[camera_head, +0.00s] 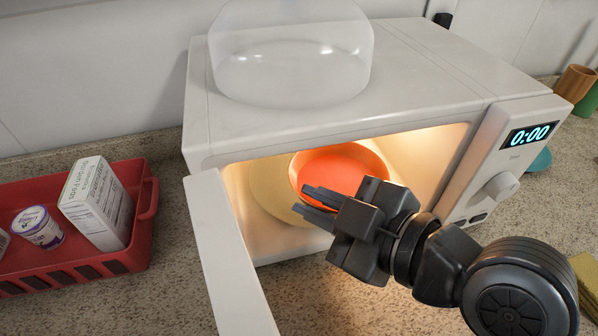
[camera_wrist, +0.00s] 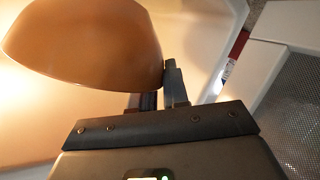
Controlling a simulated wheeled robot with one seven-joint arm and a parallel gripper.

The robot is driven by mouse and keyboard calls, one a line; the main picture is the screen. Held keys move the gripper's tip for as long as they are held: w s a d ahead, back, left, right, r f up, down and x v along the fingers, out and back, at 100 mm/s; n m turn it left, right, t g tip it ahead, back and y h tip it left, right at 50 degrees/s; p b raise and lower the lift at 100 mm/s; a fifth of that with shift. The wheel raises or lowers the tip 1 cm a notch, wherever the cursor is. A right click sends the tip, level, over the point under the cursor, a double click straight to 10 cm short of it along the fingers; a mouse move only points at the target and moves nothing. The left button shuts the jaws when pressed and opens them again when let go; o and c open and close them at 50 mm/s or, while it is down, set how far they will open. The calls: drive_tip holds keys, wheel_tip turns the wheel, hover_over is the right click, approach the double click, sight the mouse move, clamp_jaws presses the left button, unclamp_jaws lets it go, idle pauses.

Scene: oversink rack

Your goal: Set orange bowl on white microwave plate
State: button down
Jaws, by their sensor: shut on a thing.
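The orange bowl (camera_head: 343,168) is inside the lit, open microwave (camera_head: 300,135), over the right part of the pale round microwave plate (camera_head: 268,188). My gripper (camera_head: 318,200) reaches in through the front opening and is shut on the near rim of the bowl. In the wrist view the bowl (camera_wrist: 85,40) fills the upper left, with the gripper's fingers (camera_wrist: 158,90) at its right edge. The bowl looks slightly tilted there. I cannot tell whether its base touches the plate.
The open microwave door (camera_head: 228,255) stands to the left of my arm. A clear plastic cover (camera_head: 290,55) sits on top of the microwave. A red basket (camera_head: 75,260) with a white box (camera_head: 97,203) and a small tub (camera_head: 38,228) is at the left.

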sight(298, 155)
drive_tip(key=w+a, duration=0.1)
drive_tip(key=w, duration=0.2)
drive_tip(key=w+p, duration=0.1)
drive_tip(key=w, duration=0.2)
drive_tip(key=w+a, duration=0.1)
drive_tip(key=w, duration=0.2)
drive_tip(key=shift+a+r+p, duration=0.1)
drive_tip(key=shift+a+p, duration=0.2)
drive_tip(key=shift+f, duration=1.8)
drive_tip(key=c, duration=1.6)
unclamp_jaws()
drive_tip(key=shift+f, duration=0.2)
drive_tip(key=o, duration=0.5)
